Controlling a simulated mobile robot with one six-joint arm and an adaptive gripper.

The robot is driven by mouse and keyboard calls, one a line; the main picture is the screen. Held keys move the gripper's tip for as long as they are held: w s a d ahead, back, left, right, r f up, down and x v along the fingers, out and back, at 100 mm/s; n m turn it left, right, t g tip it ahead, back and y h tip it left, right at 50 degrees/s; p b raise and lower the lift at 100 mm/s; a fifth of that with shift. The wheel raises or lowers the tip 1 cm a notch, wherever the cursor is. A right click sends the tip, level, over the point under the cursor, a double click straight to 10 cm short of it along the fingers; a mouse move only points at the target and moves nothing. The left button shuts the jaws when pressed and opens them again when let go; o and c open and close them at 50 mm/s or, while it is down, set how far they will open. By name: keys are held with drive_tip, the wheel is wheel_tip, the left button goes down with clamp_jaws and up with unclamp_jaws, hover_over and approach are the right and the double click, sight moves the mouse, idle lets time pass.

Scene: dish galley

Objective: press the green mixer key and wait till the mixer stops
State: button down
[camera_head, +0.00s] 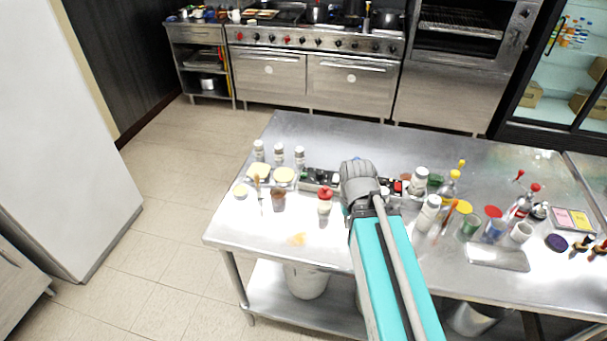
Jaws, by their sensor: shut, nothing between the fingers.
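My gripper (358,172) is over the middle of the steel table, seen from behind at the end of my teal arm. Its fingers point away and down and look closed, with nothing seen in them. A low metal and black unit (318,177) shows to the left of my gripper. More dark parts with a red spot (399,187) show just right of it. My gripper hides the stretch between. I cannot make out a green key or a mixer for certain, nor whether my gripper touches anything or the mixer is running.
The steel table (290,130) is crowded with white-capped shakers (279,153), a red-topped bottle (325,200), colored cups (469,227) and a metal tray (497,256). Its far strip and front left corner are mostly clear. A stove (314,70) stands behind.

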sight(303, 174)
drive_tip(key=w+a+n+t+h, duration=0.1)
drive_tip(key=w+n, duration=0.2)
drive_tip(key=w, duration=0.2)
drive_tip(key=w+a+n+t+h, duration=0.1)
drive_tip(key=w+n, duration=0.2)
drive_tip(key=w, duration=0.2)
drive_tip(key=w+a+n+h+b, duration=0.1)
drive_tip(key=w+n, duration=0.2)
drive_tip(key=w, duration=0.3)
drive_tip(key=shift+r+t+h, duration=0.2)
drive_tip(key=shift+t+h, duration=0.2)
drive_tip(key=w+a+r+n+t+h, duration=0.1)
drive_tip(key=w+a+n+t, duration=0.1)
drive_tip(key=w+a+n, duration=0.2)
drive_tip(key=w+a+r+n+t+h+b, duration=0.1)
drive_tip(key=w+a+n, duration=0.3)
drive_tip(key=w, duration=0.5)
drive_tip(key=shift+w+r+n+t, duration=0.35)
drive_tip(key=shift+r+n+t, duration=0.2)
drive_tip(key=shift+n, duration=0.25)
drive_tip(key=shift+f, duration=0.15)
wheel_tip(303, 174, down, 8)
drive_tip(key=b, duration=0.8)
drive_tip(key=shift+f+b, duration=0.2)
drive_tip(key=shift+b, duration=0.2)
drive_tip(key=shift+f, duration=0.1)
drive_tip(key=shift+f+b, duration=0.3)
drive_tip(key=shift+b, duration=0.1)
